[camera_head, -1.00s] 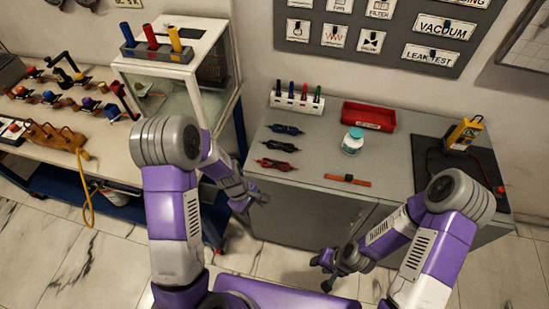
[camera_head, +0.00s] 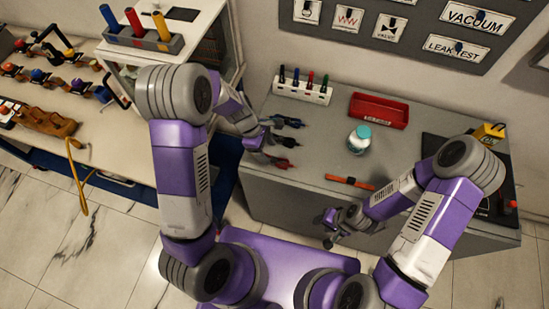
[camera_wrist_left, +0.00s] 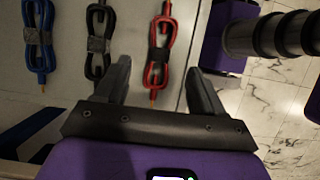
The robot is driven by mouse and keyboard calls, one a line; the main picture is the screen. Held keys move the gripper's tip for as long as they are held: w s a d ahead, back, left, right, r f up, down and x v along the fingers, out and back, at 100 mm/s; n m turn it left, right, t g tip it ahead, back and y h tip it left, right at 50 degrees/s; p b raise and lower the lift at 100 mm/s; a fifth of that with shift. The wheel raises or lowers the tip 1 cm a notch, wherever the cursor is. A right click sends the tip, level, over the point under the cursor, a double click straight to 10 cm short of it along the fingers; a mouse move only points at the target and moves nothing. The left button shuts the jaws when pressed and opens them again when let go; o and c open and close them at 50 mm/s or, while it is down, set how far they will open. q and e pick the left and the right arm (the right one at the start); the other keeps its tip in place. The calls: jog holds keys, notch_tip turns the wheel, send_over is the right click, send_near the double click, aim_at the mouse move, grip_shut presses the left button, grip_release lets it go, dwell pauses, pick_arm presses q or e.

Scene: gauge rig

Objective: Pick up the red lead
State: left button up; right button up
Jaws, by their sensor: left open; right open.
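The red lead (camera_wrist_left: 160,50) is a coiled loop with a grey wrap at its middle, lying on the grey bench top. In the head view the red lead (camera_head: 281,162) lies just beside my left gripper (camera_head: 266,138), partly hidden. In the left wrist view my left gripper (camera_wrist_left: 160,82) is open and empty. The red lead shows between its two fingers, closer to the left one, and reaches beyond them; I cannot tell the height gap. My right gripper (camera_head: 333,222) is open and empty, in front of the bench.
A black lead (camera_wrist_left: 97,45) and a blue lead (camera_wrist_left: 40,42) lie beside the red one. The bench's front edge is close.

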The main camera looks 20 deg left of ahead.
aim_at(274, 159)
pick_arm(q)
jog(key=b+x, duration=0.1)
jog(key=x, duration=0.4)
jog(key=shift+f, duration=0.1)
jog(key=shift+a, duration=0.1)
jog(key=c, duration=1.1)
